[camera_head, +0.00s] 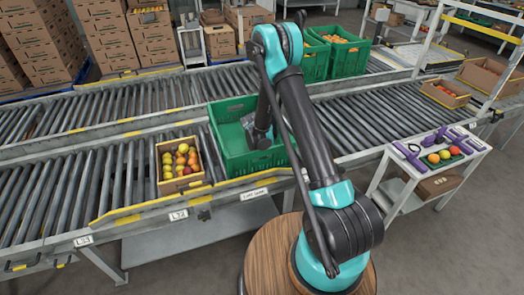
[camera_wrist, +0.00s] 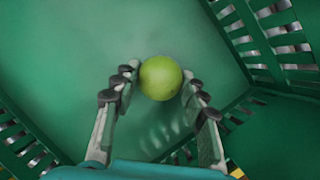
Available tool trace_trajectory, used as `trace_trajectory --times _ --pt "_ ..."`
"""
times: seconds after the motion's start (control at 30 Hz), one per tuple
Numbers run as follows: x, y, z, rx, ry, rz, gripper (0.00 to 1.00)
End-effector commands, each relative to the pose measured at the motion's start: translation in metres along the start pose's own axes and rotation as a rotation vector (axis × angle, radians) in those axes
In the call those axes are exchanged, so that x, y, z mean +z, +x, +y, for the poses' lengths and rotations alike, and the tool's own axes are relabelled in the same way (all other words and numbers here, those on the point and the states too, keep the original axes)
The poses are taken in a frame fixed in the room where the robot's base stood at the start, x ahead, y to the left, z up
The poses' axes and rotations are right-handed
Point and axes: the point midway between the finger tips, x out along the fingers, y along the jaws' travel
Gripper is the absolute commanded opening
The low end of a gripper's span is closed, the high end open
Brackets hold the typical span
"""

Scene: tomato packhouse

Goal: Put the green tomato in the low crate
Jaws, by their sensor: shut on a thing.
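The green tomato (camera_wrist: 160,78) is between the fingertips of my gripper (camera_wrist: 157,80) in the wrist view. The fingers are shut on it, one on each side. Behind it show the bare floor and slotted walls of a green crate (camera_wrist: 270,42). In the head view this open green crate (camera_head: 235,167) stands on the near roller conveyor, and my gripper (camera_head: 257,138) reaches down into it. The tomato is hidden there by my gripper and arm. I cannot tell whether it touches the crate floor.
A small box (camera_head: 182,187) of mixed tomatoes stands left of the crate. Taller green crates (camera_head: 347,60) with orange produce stand behind. A white side table (camera_head: 440,165) at right holds several coloured tomatoes and purple items. Rollers at far left are clear.

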Motion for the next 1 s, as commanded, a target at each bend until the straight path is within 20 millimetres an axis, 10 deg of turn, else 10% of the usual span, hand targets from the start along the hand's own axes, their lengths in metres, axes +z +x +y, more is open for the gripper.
trace_trajectory --times 0.53,0.73,1.0 --pt "-0.0029 0.0072 0.0000 0.000 0.000 0.000 0.29" --pt "-0.0029 0.0071 0.0000 0.000 0.000 0.000 0.65" --pt "-0.0029 0.0070 0.0000 0.000 0.000 0.000 0.62"
